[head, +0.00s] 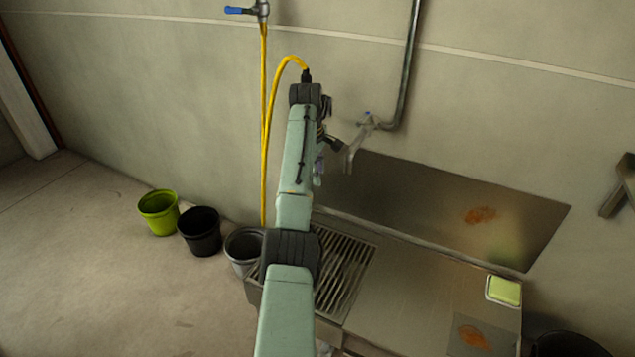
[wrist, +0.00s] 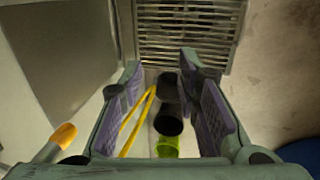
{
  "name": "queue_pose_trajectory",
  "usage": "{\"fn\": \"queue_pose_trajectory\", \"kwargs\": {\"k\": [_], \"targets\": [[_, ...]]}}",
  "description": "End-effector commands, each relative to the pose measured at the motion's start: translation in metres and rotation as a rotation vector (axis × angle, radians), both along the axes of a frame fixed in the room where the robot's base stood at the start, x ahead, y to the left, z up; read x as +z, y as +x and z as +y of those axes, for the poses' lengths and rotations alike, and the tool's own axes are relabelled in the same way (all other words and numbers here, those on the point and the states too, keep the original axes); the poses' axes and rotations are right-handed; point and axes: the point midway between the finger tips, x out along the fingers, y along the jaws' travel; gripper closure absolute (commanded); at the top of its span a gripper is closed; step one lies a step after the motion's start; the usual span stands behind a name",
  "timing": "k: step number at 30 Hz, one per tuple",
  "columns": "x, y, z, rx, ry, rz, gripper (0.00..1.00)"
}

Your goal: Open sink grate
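The sink grate (head: 343,265) is a slatted metal panel lying flat at the left end of the steel sink counter (head: 400,295). My arm covers part of its left side in the head view. The grate also shows at the top of the wrist view (wrist: 187,30), beyond my fingertips. My gripper (wrist: 160,72) is open, with purple pads on both fingers and nothing between them. In the head view my gripper (head: 321,165) is partly hidden by my arm, up near the wall and apart from the grate.
A tap (head: 357,142) juts from the wall close to my gripper. A yellow hose (head: 265,130) hangs left of the arm. A green bucket (head: 158,213), a black bucket (head: 200,232) and a grey bucket (head: 243,247) stand left of the sink. A sponge (head: 504,291) lies on the counter's right.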

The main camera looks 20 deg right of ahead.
Motion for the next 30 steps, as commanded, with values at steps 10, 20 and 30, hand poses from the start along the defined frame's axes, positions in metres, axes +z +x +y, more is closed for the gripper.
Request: {"fn": "queue_pose_trajectory", "kwargs": {"k": [10, 20, 30], "targets": [[0.013, -0.002, 0.002, 0.0, 0.0, 0.001, 0.7], [0.013, -0.001, 0.002, 0.0, -0.002, -0.001, 0.7], [0.078, 0.104, 0.119, 0.065, -0.146, -0.447, 0.7]]}}
